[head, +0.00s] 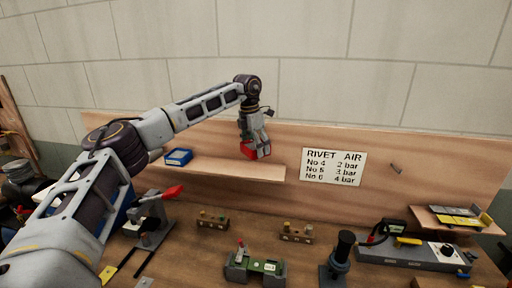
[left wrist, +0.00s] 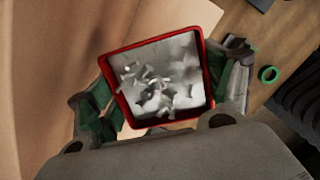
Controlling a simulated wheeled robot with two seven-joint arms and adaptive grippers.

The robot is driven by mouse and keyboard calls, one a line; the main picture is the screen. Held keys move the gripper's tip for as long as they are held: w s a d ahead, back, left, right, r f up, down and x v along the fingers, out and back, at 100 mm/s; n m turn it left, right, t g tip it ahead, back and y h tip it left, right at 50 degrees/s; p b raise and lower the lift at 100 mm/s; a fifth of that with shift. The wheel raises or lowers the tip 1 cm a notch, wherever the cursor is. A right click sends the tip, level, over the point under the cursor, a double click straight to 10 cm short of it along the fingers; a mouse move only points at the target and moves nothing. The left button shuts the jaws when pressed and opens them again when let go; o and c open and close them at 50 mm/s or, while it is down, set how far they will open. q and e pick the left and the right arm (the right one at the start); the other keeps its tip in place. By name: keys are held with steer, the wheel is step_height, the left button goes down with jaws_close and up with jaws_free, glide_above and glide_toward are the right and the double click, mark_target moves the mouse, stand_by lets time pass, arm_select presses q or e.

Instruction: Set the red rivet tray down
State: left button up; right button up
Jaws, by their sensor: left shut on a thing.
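The red rivet tray (left wrist: 119,104) shows in the left wrist view with a red rim, a pale inside and several loose grey rivets in it. My left gripper (left wrist: 160,90) is shut on it, one finger at each side. In the head view the left gripper (head: 256,148) hangs from the arm in front of the wooden back panel, near the right end of the shelf (head: 225,168). The red tray (head: 248,150) is partly hidden by the fingers there. I cannot tell whether it touches the shelf. My right gripper is not in view.
A blue tray (head: 178,157) stands on the shelf's left part, with bare shelf to its right. A sign (head: 334,167) is on the panel.

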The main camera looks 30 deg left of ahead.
mark_target(256, 171)
arm_select(q)
steer(key=shift+s+r, duration=0.15)
steer(key=shift+f, duration=0.2)
steer(key=shift+f+b, duration=0.3)
steer(key=shift+b, duration=0.1)
step_height(256, 171, down, 2)
steer(key=shift+f+b, duration=0.2)
steer(key=shift+b, duration=0.8)
steer(key=shift+f+b, duration=1.1)
steer(key=shift+f, duration=0.25)
steer(key=shift+f+b, duration=0.3)
steer(key=shift+f, duration=0.1)
steer(key=shift+f, duration=0.25)
